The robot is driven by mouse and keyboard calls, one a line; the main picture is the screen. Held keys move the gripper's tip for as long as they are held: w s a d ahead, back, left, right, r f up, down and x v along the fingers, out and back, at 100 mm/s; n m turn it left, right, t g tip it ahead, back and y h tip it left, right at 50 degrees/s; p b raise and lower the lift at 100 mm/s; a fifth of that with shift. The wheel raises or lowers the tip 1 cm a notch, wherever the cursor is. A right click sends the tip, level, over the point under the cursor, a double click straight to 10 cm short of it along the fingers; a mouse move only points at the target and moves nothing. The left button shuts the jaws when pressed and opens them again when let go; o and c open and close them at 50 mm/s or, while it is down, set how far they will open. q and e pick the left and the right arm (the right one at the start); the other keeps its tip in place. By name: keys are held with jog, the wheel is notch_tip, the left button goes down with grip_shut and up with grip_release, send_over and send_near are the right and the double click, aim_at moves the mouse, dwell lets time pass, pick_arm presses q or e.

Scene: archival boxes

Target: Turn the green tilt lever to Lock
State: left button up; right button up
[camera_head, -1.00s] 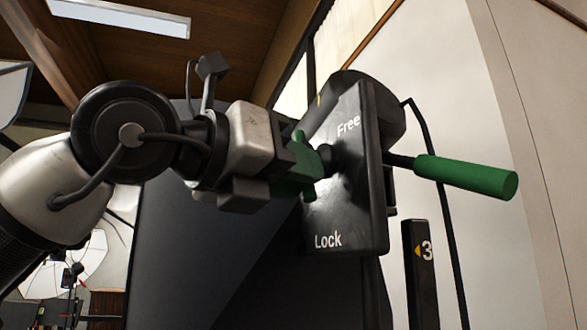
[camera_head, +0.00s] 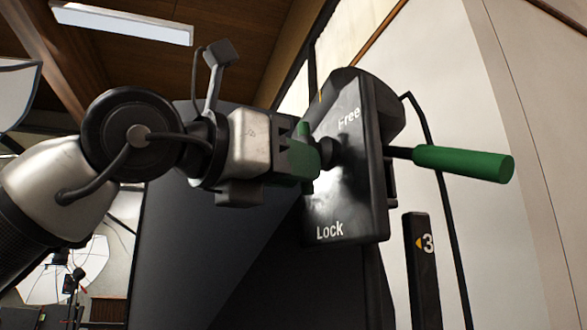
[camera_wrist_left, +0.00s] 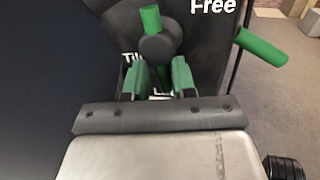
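The black panel (camera_head: 352,195) carries the words "Free" at its top and "Lock" at its bottom. The green tilt lever (camera_wrist_left: 150,20) sits on a round dark hub (camera_wrist_left: 157,45) and points upward in the left wrist view. In the head view its green tip (camera_head: 304,129) shows just above my fingers. My left gripper (camera_wrist_left: 158,78) has green finger pads, which stand apart just below the hub in the wrist view. White lettering shows in the gap between them. Whether a finger touches the lever is unclear. My right gripper is in neither view.
A second green grip (camera_head: 463,163) on a dark rod sticks out to the panel's right. A black post marked 3 (camera_head: 421,270) stands below it. A large dark board (camera_head: 200,260) is behind my arm. A pale wall is at the right.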

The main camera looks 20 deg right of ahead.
pick_arm(q)
jog(key=shift+o, duration=1.3)
jog(key=b+v, duration=0.4)
jog(key=v, duration=0.7)
jog(key=shift+b, duration=0.4)
jog(key=shift+w+d, duration=0.1)
